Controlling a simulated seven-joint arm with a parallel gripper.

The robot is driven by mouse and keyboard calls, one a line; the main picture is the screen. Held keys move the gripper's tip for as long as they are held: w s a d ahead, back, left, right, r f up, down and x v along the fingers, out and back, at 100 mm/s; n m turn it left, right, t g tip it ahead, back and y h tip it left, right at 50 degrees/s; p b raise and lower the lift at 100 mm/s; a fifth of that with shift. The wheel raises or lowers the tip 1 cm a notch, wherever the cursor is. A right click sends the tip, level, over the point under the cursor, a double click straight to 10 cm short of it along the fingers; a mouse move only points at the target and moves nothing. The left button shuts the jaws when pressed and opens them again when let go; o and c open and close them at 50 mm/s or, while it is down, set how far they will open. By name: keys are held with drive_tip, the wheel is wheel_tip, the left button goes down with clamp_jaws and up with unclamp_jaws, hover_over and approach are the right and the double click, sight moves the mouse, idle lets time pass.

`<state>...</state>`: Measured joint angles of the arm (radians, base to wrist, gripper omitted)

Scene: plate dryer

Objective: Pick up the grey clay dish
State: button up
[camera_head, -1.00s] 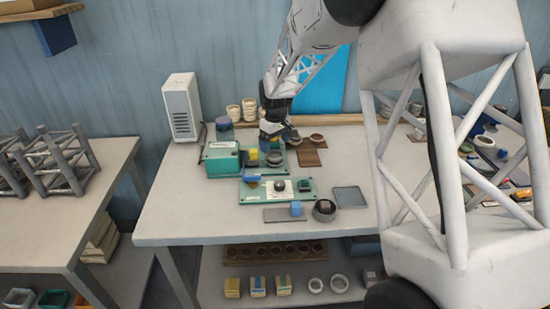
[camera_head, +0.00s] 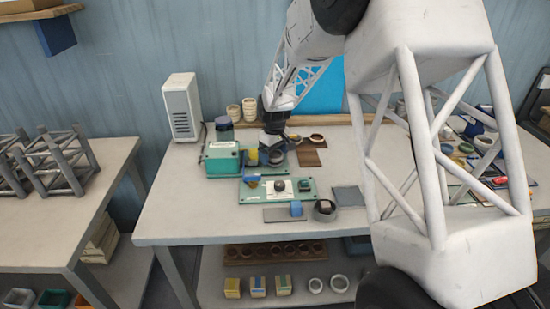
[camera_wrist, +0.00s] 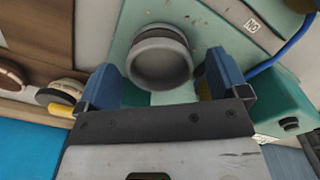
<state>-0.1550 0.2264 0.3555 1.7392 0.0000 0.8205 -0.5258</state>
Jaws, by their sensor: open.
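The grey clay dish (camera_wrist: 160,62) shows in the wrist view as a round, rimmed bowl on a teal plate (camera_wrist: 205,25). My gripper (camera_wrist: 162,80) has its two blue fingers spread wide, one to each side of the dish in the picture. The dish appears just beyond or between the fingertips; I cannot tell the height gap. No grip on it shows. In the head view my gripper (camera_head: 272,142) is over the back part of the teal station, and it hides much of what lies under it.
A teal box (camera_head: 222,158) stands left of my gripper, with a blue cable (camera_wrist: 295,35) near it in the wrist view. A brown board (camera_head: 308,156) lies to the right. A second teal plate (camera_head: 245,192) is in front. Pale stacked cups (camera_head: 249,109) stand behind.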

sight(274, 158)
drive_tip(key=c, duration=1)
drive_tip(key=shift+r, duration=0.1)
drive_tip(key=shift+r, duration=1.45)
drive_tip(key=shift+s+r, duration=0.2)
drive_tip(key=shift+r, duration=0.05)
drive_tip(key=s+d+r, duration=0.1)
drive_tip(key=s+d, duration=0.1)
drive_tip(key=s, duration=1.3)
drive_tip(key=shift+s+d+r, duration=0.2)
drive_tip(key=shift+s, duration=0.05)
drive_tip(key=shift+d, duration=0.1)
